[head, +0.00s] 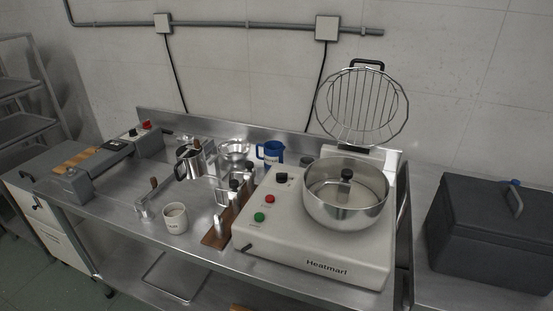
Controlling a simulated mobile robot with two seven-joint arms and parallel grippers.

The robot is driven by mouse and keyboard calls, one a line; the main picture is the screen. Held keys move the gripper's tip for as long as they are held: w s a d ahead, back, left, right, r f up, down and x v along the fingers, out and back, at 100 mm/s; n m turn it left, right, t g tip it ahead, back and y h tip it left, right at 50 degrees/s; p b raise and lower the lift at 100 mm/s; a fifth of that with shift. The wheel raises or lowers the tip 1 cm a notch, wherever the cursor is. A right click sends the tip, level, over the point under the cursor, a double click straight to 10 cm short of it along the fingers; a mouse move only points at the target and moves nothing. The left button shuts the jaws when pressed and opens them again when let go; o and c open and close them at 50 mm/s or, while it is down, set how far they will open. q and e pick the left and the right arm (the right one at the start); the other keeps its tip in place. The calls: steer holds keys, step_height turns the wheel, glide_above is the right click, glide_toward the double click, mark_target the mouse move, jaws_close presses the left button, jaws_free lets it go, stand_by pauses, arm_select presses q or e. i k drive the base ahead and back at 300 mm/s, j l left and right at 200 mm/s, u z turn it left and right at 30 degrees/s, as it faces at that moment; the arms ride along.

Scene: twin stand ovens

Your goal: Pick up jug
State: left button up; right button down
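A blue jug (271,153) stands upright toward the back of the steel counter, behind and left of the white mixer-like machine. Its handle is on its left side. Its lower part is partly hidden by things in front. A metal pot with a black handle (192,161) stands further left and could also be called a jug. Neither of my grippers shows in the head view.
The white machine (315,253), with a steel bowl (346,208) and raised wire guard (362,105), fills the counter's right part. A white mug (175,219) and several metal items on a wooden board (218,238) stand in front. A dark box (490,240) sits far right.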

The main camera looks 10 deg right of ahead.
mark_target(269, 155)
steer(key=i+j, duration=0.2)
steer(key=j, duration=0.15)
steer(key=i+j, duration=0.15)
steer(key=j, duration=0.15)
steer(key=i+j, duration=0.2)
steer(key=j, duration=0.15)
steer(key=i+j, duration=0.2)
steer(key=j, duration=0.15)
